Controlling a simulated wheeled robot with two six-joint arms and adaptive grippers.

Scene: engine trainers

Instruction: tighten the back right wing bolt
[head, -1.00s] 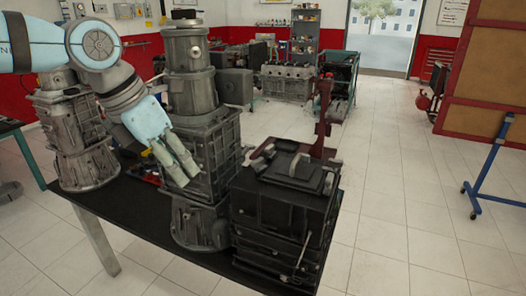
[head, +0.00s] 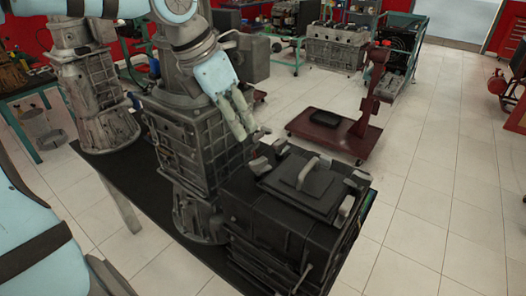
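A black box (head: 275,215) stands at the table's right end, its lid (head: 303,180) topped by a light handle (head: 307,171). Grey wing bolts sit around the lid. The back right one (head: 358,180) is at the lid's right corner, with another (head: 345,207) just in front of it. Two more are on the left side, one further back (head: 281,146) and one nearer (head: 258,166). My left gripper (head: 246,133) points down behind the box's left side, fingers apart and empty, left of the back right bolt. I do not see my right gripper.
Tall grey engine housings (head: 190,140) stand left of the box on the black table (head: 150,200). A dark red wheeled stand (head: 330,135) is on the floor behind.

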